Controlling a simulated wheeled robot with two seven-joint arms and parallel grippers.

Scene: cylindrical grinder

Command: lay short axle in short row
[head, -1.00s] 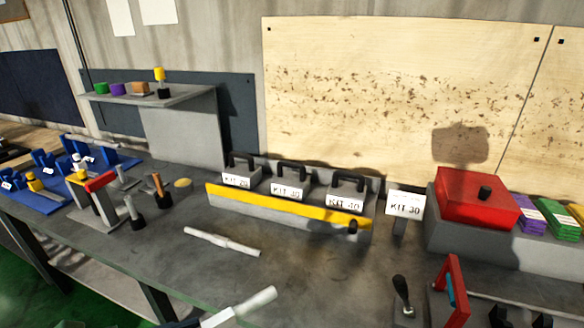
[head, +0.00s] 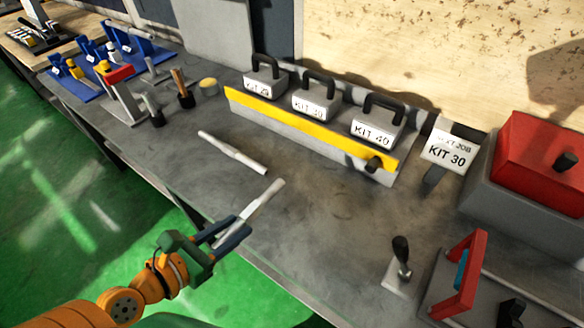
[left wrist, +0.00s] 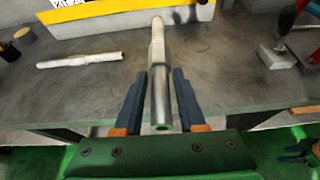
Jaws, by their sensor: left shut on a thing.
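My left gripper (head: 228,234) is shut on a pale grey stepped axle (head: 262,203) at the front edge of the bench. In the left wrist view the axle (left wrist: 159,80) lies between the two dark fingers (left wrist: 160,105) and points away from me over the bench. A second pale axle (head: 232,152) lies on the bench behind it; it also shows in the left wrist view (left wrist: 80,60). Blue racks (head: 90,70) with small white labels stand at the far left; the labels are unreadable. My right gripper (left wrist: 300,153) shows partly at the wrist view's right edge, its jaws unclear.
A grey holder with a yellow front strip (head: 300,125) carries several labelled KIT blocks. A red-topped stand (head: 120,92) and upright tools (head: 183,90) stand before the blue racks. A KIT 30 sign (head: 450,150), red lid (head: 545,160) and black-knobbed block (head: 400,265) are at right.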

